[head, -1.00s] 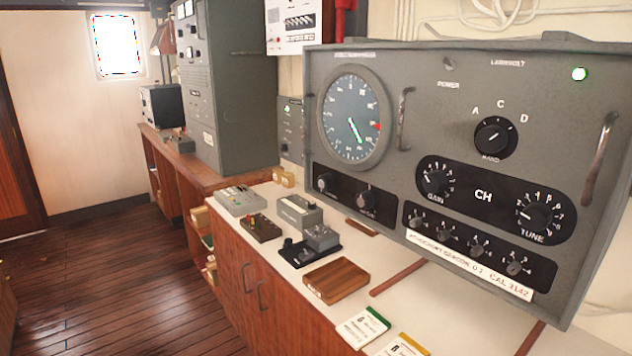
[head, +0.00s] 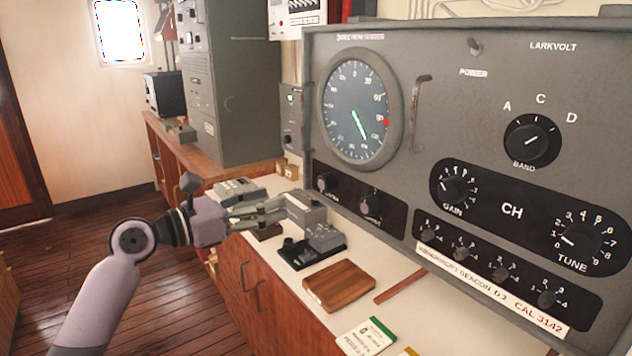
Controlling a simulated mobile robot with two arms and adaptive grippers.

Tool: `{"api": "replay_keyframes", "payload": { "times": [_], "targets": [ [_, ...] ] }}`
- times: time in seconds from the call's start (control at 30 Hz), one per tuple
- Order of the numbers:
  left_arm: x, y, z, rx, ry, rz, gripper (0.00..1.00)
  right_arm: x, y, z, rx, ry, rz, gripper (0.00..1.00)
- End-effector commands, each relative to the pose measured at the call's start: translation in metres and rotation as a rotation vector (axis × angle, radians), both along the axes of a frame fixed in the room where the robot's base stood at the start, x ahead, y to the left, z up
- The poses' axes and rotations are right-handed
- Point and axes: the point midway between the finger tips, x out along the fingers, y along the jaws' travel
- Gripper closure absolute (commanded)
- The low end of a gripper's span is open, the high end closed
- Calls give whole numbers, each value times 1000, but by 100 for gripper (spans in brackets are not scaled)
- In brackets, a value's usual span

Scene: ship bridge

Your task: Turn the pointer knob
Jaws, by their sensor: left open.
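The grey radio panel (head: 440,60) fills the right of the head view and carries several black knobs. The BAND knob (head: 532,141) has a pale pointer line aimed up and right, between C and D. The GAIN knob (head: 454,188) and TUNE knob (head: 580,241) sit lower on a black plate marked CH. Which one is the pointer knob is not labelled. My left gripper (head: 282,209) is open, its fingers over the counter by the small grey boxes, left of the panel and well apart from the knobs. My right gripper is not in view.
A grey box (head: 305,209), a black-based control unit (head: 318,246) and a wooden block (head: 339,286) lie on the white counter. Open floor lies at left.

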Motion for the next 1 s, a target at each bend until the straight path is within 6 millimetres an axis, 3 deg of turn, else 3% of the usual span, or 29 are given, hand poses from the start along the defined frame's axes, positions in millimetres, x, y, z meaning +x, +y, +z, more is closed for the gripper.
{"api": "replay_keyframes", "payload": {
  "times": [0.3,0.5,0.7,1.0],
  "targets": [
    [41,-58,3,-1,1,-1,46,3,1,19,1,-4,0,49],
    [62,-84,1,-1,2,0,46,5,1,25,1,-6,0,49],
    [70,-97,0,1,1,1,46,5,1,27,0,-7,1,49],
    [72,-98,-1,1,0,2,46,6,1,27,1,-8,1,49]
  ]
}}
